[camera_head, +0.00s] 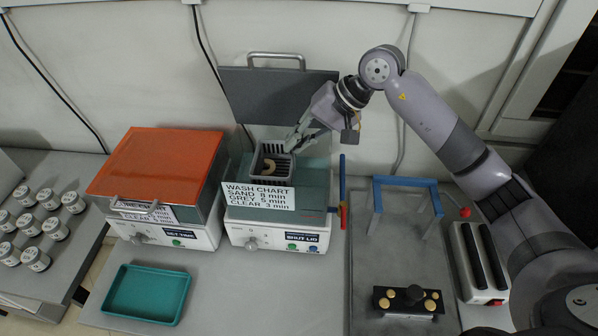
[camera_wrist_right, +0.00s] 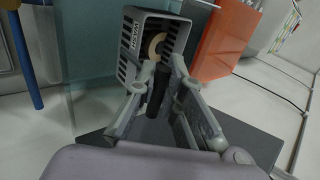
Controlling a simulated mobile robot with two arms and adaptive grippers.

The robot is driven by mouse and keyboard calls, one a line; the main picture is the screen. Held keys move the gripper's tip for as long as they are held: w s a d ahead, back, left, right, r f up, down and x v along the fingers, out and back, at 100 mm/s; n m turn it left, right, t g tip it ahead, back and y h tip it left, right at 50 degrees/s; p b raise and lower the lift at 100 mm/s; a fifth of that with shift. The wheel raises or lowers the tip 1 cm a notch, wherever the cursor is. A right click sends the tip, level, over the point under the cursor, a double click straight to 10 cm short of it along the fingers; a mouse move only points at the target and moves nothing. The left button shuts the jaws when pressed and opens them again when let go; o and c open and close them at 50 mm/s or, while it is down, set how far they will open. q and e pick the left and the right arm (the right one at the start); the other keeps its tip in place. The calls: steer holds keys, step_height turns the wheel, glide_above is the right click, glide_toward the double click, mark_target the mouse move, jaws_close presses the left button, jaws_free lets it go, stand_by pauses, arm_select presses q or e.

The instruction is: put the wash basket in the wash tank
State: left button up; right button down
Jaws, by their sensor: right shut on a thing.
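The wash basket (camera_head: 257,172) is a small grey slotted box with a beige ring-shaped piece inside. My right gripper (camera_head: 291,143) is shut on it at its back right side. The right wrist view also shows the basket (camera_wrist_right: 128,62) and my gripper's fingers (camera_wrist_right: 158,85) closed on its dark handle. The wash tank (camera_head: 312,188) has a teal upper part and a white base, with its dark grey lid (camera_head: 280,97) standing open behind. The basket is over the tank's opening; its depth relative to the rim is unclear. My left gripper is out of view.
An orange-lidded tank (camera_head: 160,165) stands close on the left, lid closed. A wash chart (camera_head: 259,196) covers part of the tank's front. A teal tray (camera_head: 146,294) lies in front. A blue frame (camera_head: 405,183) stands on a grey tray at right. Several jars sit far left.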

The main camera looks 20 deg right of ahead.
mark_target(293, 173)
step_height(293, 173, down, 8)
steer(key=shift+f+b, duration=0.2)
steer(key=shift+b, duration=0.6)
steer(key=c, duration=2)
jaws_free()
steer(key=shift+o, duration=0.2)
steer(key=b+v, duration=0.3)
steer(key=v, duration=0.8)
steer(key=shift+s+d+r, duration=0.15)
steer(key=shift+d+r, duration=0.2)
steer(key=shift+r, duration=0.1)
